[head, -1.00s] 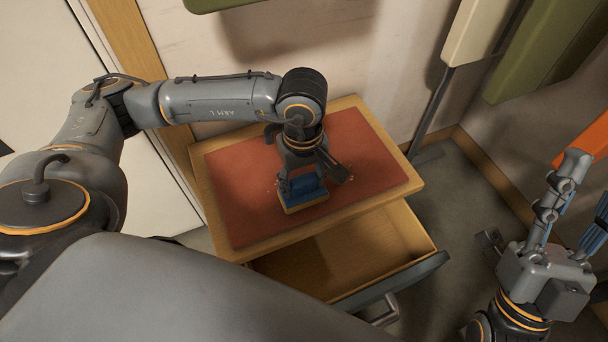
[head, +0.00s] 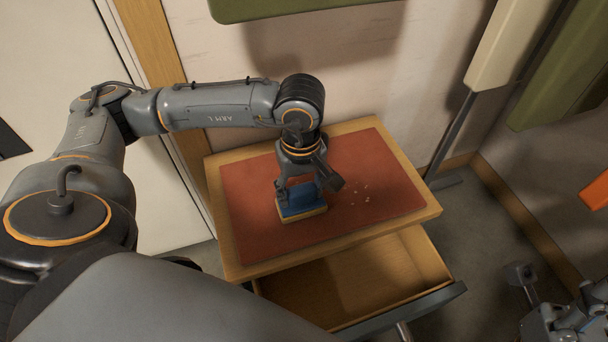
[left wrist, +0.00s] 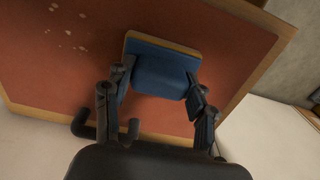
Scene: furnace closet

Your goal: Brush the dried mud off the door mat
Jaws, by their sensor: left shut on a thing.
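The reddish-brown door mat (head: 255,225) lies flat on top of a small wooden cabinet. A blue block-shaped brush (head: 301,203) with a tan lower edge is on the mat, near its middle. My left gripper (head: 299,190) points down and is shut on the brush. In the left wrist view the brush (left wrist: 160,72) sits between the two fingers. Several pale mud specks (head: 362,192) lie on the mat to the right of the brush. Specks also show in the left wrist view (left wrist: 70,32). My right gripper (head: 562,318) is cut off at the lower right corner.
The cabinet's drawer (head: 365,275) is pulled open below the mat, and is empty where I can see. A wall stands behind the cabinet, with a green panel (head: 280,8) above. An orange thing (head: 596,190) is at the right edge.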

